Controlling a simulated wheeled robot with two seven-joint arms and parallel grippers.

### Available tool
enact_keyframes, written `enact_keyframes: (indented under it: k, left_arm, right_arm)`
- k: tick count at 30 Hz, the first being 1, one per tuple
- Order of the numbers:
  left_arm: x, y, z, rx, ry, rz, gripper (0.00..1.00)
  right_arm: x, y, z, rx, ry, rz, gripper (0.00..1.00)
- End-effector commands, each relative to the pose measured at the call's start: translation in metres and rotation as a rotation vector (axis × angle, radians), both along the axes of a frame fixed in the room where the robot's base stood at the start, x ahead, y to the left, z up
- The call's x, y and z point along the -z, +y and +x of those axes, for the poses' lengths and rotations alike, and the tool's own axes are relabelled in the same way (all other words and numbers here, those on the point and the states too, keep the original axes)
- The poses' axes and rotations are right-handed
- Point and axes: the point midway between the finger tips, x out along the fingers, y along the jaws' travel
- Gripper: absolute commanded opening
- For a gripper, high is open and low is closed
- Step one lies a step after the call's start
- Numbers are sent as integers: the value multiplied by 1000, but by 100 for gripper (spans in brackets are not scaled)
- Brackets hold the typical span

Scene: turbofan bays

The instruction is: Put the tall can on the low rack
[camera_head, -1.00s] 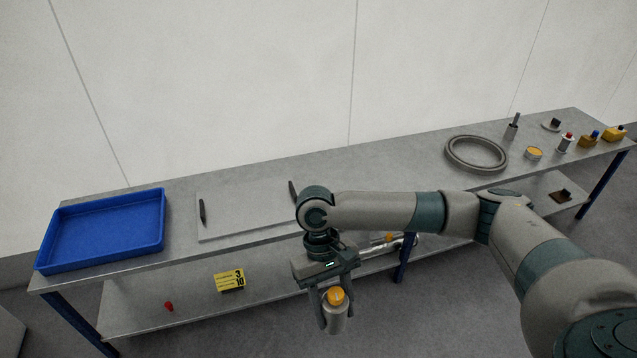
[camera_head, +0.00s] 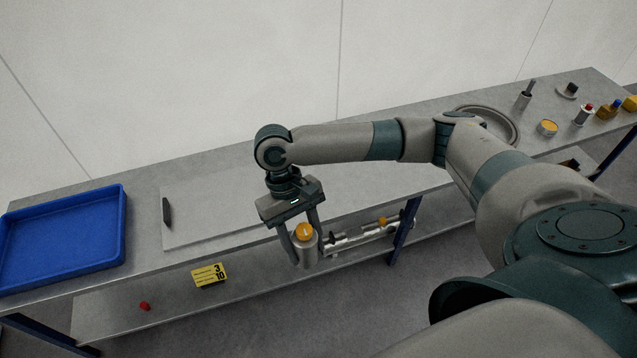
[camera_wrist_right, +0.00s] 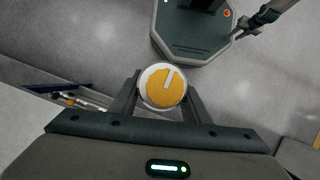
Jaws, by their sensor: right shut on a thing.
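The tall can (camera_head: 305,252) is a grey cylinder with an orange top. My right gripper (camera_head: 302,240) is shut on it and holds it upright by its sides. In the head view the can appears in front of the bench, overlapping the lower shelf; how far it is from the shelf I cannot tell. The right wrist view shows the can's orange top (camera_wrist_right: 163,87) between the fingers. The low rack appears to be the bench's grey lower shelf (camera_head: 250,297). A dark part at the top right of the wrist view may be my left gripper (camera_wrist_right: 257,20); its fingers are unclear.
The bench top (camera_head: 150,262) bears a blue tray (camera_head: 60,240) and a grey ring (camera_head: 512,125). Bare shelf lies right of the sign.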

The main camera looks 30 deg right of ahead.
Motion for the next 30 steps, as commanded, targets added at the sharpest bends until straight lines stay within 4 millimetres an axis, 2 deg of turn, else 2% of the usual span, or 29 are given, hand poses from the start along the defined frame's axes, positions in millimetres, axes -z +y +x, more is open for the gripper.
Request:
enact_keyframes:
  k: [8, 9, 13, 20, 26, 30]
  left_arm:
    - [0, 5, -6, 1, 7, 5, 31]
    - [0, 5, -6, 1, 8, 5, 34]
    - [1, 5, -6, -1, 8, 6, 64]
    - [3, 3, 2, 0, -9, 1, 64]
    - [5, -5, 24, 1, -58, -13, 64]
    - [5, -14, 43, 4, -97, -26, 64]
  right_arm:
    - [0, 0, 0, 0, 0, 0, 17]
    - [0, 0, 0, 0, 0, 0, 17]
    - [1, 0, 1, -7, 0, 1, 17]
    - [10, -8, 14, -107, -1, -1, 17]
    - [26, -28, 39, -321, 0, -2, 17]
    - [39, -48, 60, -518, -1, -2, 17]
